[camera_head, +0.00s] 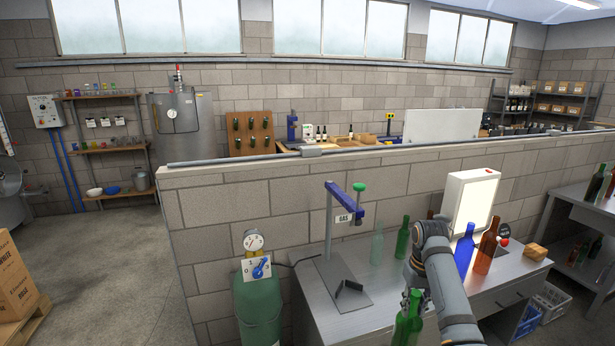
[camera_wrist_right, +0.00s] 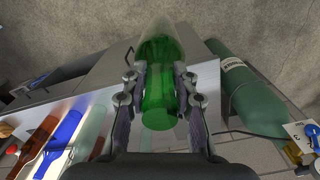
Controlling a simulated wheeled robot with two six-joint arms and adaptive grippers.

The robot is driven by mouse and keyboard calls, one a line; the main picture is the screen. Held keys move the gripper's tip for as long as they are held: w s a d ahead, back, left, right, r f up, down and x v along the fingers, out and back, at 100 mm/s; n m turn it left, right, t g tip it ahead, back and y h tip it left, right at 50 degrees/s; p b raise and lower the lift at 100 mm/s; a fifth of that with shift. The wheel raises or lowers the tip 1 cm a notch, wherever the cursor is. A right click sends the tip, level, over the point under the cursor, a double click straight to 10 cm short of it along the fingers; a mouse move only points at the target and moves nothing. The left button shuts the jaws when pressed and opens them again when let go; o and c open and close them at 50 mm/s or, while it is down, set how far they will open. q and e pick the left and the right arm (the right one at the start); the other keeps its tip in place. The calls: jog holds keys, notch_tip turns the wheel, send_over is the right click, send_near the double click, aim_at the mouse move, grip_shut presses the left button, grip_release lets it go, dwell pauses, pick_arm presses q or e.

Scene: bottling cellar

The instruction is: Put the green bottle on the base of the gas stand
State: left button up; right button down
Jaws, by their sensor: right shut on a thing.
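My right gripper (camera_head: 411,300) is shut on a green bottle (camera_head: 408,328) in front of the bench, near the lower edge of the head view. In the right wrist view the same bottle (camera_wrist_right: 159,95) is between the two fingers. The gas stand (camera_head: 329,222), a post with a blue arm and a GAS label, stands on the bench to the left of the gripper. Its flat grey base (camera_head: 335,272) carries a black angled stop (camera_head: 348,287) and no bottle. My left gripper is not in view.
A second green bottle (camera_head: 402,240), a pale clear bottle (camera_head: 377,246), a blue bottle (camera_head: 464,250) and a brown-orange bottle (camera_head: 487,250) stand on the bench. A lit panel (camera_head: 470,203) is behind them. A green gas cylinder (camera_head: 258,308) with a gauge stands left of the bench.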

aim_at(410, 322)
jog(key=f+b, duration=0.1)
jog(key=f, duration=0.1)
jog(key=f+b, duration=0.4)
jog(key=shift+w+f, duration=0.25)
jog(key=shift+f, duration=0.1)
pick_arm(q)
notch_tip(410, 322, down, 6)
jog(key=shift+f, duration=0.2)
pick_arm(e)
jog(key=shift+r, duration=0.1)
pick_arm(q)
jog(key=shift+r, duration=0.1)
pick_arm(e)
jog(key=shift+s+r, duration=0.15)
